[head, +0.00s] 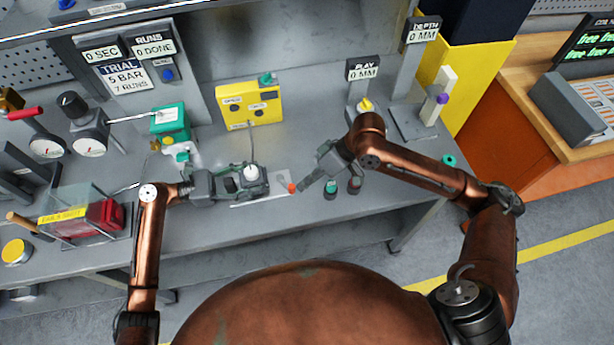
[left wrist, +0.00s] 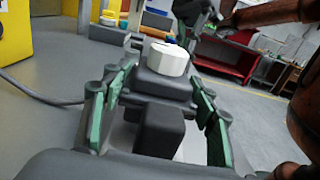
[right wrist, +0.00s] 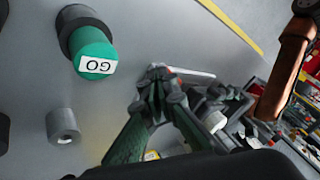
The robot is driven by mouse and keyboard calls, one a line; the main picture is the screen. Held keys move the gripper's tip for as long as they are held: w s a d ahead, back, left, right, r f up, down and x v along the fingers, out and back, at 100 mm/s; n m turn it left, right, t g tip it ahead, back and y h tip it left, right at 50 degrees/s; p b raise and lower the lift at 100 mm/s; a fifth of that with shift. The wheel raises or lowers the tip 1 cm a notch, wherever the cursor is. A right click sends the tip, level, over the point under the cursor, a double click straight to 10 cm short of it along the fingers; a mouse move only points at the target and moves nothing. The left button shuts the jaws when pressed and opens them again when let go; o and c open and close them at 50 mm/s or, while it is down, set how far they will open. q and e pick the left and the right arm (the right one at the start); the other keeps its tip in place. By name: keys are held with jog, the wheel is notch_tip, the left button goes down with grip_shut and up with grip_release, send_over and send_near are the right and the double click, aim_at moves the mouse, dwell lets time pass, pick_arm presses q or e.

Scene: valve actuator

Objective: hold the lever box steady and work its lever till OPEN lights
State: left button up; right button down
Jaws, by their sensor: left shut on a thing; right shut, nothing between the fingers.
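The dark lever box (head: 253,178) with a white round cap sits on the bench at centre. It also shows between green finger pads in the left wrist view (left wrist: 166,88). My left gripper (head: 237,184) is shut on the box from the left. The lever's red tip (head: 292,187) points right from the box. My right gripper (head: 302,188) is shut and empty, its fingertips close beside the red tip; contact cannot be told. The right wrist view shows these closed fingertips (right wrist: 158,76) by the pale lever (right wrist: 192,73). The yellow lamp box (head: 250,104) stands behind; its lamps look dark.
A green GO button (right wrist: 93,52) and a grey post (right wrist: 62,125) stand near my right gripper. A cable (head: 250,143) runs from the lever box to the yellow box. Gauges (head: 88,147) and a clear-covered red fixture (head: 103,213) stand left. The bench front edge is near.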

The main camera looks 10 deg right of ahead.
jog(key=shift+s+a, duration=0.5)
jog(key=shift+a, duration=0.2)
jog(key=shift+s+a, duration=0.45)
jog(key=shift+a, duration=0.25)
